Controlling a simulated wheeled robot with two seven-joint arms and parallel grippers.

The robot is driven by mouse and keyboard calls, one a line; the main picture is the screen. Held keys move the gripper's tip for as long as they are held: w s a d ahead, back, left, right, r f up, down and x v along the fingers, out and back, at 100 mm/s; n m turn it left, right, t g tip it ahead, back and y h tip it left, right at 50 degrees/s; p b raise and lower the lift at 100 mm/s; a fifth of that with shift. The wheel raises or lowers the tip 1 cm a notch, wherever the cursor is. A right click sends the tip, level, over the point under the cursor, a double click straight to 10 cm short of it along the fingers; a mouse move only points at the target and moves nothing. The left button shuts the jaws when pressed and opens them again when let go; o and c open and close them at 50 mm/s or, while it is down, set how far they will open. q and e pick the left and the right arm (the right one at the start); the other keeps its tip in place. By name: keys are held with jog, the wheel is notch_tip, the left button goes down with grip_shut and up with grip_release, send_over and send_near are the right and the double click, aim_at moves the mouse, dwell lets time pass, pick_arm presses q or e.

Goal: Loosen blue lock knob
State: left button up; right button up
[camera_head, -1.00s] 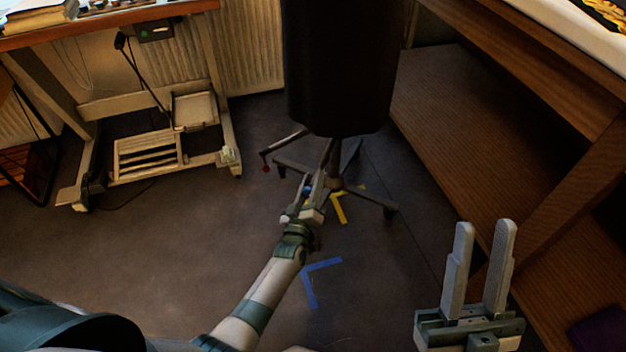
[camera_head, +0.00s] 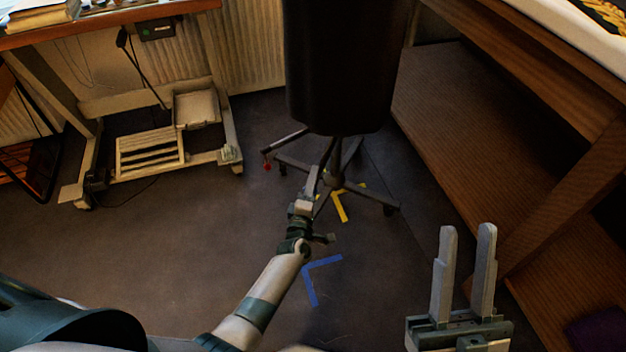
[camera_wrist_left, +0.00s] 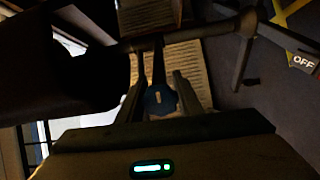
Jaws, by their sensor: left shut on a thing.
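The blue lock knob (camera_wrist_left: 160,100) shows in the left wrist view, between the two fingers of my left gripper (camera_wrist_left: 160,92), which is shut on it. It has a pale mark on its face. In the head view my left gripper (camera_head: 325,165) reaches in low at the stand's base, under the black body of the stand (camera_head: 345,70); the knob is hidden there. My right gripper (camera_head: 464,265) is open and empty at the lower right, its two fingers pointing up and apart.
The stand's dark legs (camera_head: 372,200) spread on the floor, and a bar with a red tip (camera_head: 267,167) points left. Yellow tape (camera_head: 340,208) and blue tape (camera_head: 322,264) mark the floor. A wooden shelf unit (camera_head: 480,150) stands right, a pale table frame (camera_head: 150,160) left.

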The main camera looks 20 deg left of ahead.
dwell(0.4)
pick_arm(q)
jog(key=o, duration=1)
jog(key=shift+s, duration=0.1)
pick_arm(e)
jog(key=shift+w, duration=0.1)
pick_arm(q)
jog(key=shift+s, duration=0.5)
jog(key=s+d+p, duration=0.1)
jog(key=s+p, duration=0.2)
jog(key=s, duration=1.3)
jog(key=shift+d, duration=0.35)
pick_arm(e)
jog(key=a+f+g, duration=0.3)
jog(key=f+g, duration=0.1)
jog(key=f, duration=0.2)
jog(key=shift+f+h, duration=0.15)
jog(key=shift+h, duration=0.15)
pick_arm(q)
jog(key=shift+s, duration=0.1)
pick_arm(e)
jog(key=shift+w, duration=0.15)
